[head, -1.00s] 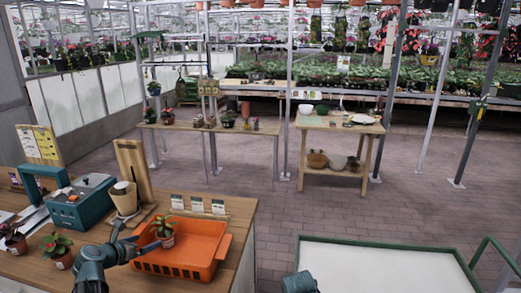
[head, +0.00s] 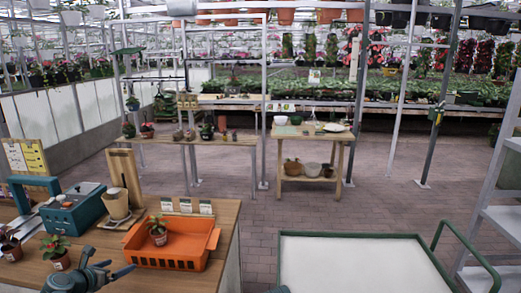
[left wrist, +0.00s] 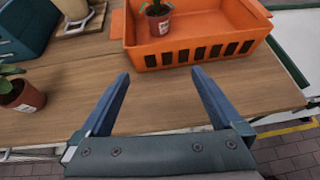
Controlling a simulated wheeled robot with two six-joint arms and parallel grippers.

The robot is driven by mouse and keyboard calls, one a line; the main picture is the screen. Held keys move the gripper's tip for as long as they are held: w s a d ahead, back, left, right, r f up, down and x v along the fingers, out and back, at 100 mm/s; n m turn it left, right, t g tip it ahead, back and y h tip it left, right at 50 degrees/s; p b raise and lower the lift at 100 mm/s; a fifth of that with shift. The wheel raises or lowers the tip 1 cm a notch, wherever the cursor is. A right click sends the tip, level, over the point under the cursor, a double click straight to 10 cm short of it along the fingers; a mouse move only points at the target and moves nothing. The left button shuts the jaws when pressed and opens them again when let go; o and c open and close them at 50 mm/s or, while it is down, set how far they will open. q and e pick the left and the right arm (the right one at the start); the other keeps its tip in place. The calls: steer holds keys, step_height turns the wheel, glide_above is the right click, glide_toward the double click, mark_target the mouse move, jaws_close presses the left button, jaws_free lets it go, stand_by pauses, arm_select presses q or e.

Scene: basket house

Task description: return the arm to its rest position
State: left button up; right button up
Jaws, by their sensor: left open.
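My left gripper (head: 112,272) is open and empty, low over the front of the wooden counter in the head view. In the left wrist view its two blue fingers (left wrist: 160,97) are spread apart over bare wood, in front of the orange basket (left wrist: 190,50). The orange basket (head: 185,261) sits on the counter (head: 223,218). A small potted plant (head: 158,236) stands upright inside it; its pot (left wrist: 159,23) also shows in the left wrist view. My right gripper is not in view.
Left of my gripper stands another potted plant (head: 57,258). Behind it are a teal toolbox (head: 78,208) and a beige pot (head: 116,203) by a wooden stand. A green-rimmed white cart (head: 350,238) stands to the right. Open brick floor (head: 300,208) lies beyond.

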arm_select(q)
steer(key=d+f+m+g, duration=0.1)
steer(key=d+m, duration=0.2)
steer(key=d, duration=0.2)
steer(key=d+f+m+g+h, duration=0.1)
steer(key=d+f+m, duration=0.1)
steer(key=d, duration=0.3)
steer(key=s+d+f+m+g+h, duration=0.1)
steer(key=d+m, duration=0.3)
steer(key=d, duration=0.1)
steer(key=shift+f+m+g, duration=0.2)
steer(key=shift+m+g, duration=0.1)
steer(key=s+d+f+m+g, duration=0.2)
steer(key=d+m, duration=0.2)
steer(key=d, duration=0.2)
steer(key=s+d+f+m+g, duration=0.2)
steer(key=d+m, duration=0.3)
steer(key=d, duration=0.1)
steer(key=s+d+f+m+g+y, duration=0.1)
steer(key=s+d+m+g+y, duration=0.1)
steer(key=s+d+m, duration=0.4)
steer(key=s+d+f+m+g+y, duration=0.2)
steer(key=s+d+m, duration=0.4)
steer(key=s+m, duration=0.3)
steer(key=m+y, duration=0.1)
steer(key=m, duration=0.3)
steer(key=shift+s+g, duration=0.25)
steer(key=shift+g, duration=0.05)
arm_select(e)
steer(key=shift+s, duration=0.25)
